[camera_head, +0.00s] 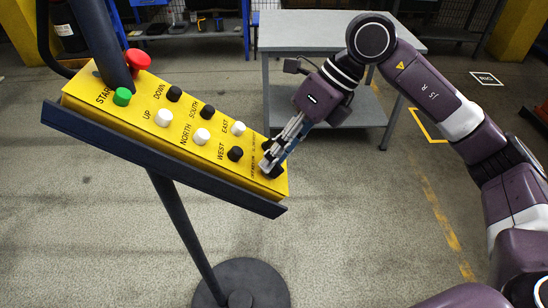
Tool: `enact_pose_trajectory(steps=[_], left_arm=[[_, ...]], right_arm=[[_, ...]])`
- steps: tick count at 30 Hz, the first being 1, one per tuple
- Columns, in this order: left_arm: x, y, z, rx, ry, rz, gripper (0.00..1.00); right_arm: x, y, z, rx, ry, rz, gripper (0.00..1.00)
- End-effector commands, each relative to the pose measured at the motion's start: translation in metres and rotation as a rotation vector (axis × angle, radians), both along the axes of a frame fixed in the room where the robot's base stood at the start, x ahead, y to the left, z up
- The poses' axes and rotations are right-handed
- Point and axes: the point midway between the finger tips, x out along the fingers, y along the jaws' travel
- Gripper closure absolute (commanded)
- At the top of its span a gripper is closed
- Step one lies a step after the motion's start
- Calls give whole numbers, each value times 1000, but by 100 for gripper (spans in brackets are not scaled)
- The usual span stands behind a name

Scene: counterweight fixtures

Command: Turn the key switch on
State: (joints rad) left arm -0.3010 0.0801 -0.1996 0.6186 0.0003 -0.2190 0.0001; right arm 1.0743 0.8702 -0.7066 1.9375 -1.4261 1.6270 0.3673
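The yellow control panel (150,124) is tilted on a dark stand at the left. It carries a red mushroom button (138,59), a green START button (122,97), and several black and white buttons labelled UP, DOWN, NORTH, SOUTH, WEST and EAST. My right gripper (270,163) is at the panel's right end, its fingers pointing down at the surface. The key switch cannot be made out; the fingers cover that end of the panel. I cannot tell whether the fingers are open or closed on something. My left gripper is not in view.
The stand's pole (188,235) runs down to a round dark base (243,285) on the concrete floor. A grey table (310,30) with a lower shelf stands behind my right arm. A blue-framed bench is at the back. The floor right of the stand is clear.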

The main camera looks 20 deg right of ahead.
Motion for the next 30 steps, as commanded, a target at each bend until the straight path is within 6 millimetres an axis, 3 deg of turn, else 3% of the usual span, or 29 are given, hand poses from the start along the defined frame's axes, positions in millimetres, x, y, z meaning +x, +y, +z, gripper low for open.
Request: enact_pose_trajectory(steps=[9,15,30], left_arm=[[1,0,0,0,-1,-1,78],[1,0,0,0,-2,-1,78],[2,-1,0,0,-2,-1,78]], right_arm=[[-2,-36,57,0,-4,-5,74],[-4,-51,83,1,-2,-2,74],[-5,-57,91,1,0,-1,74]])
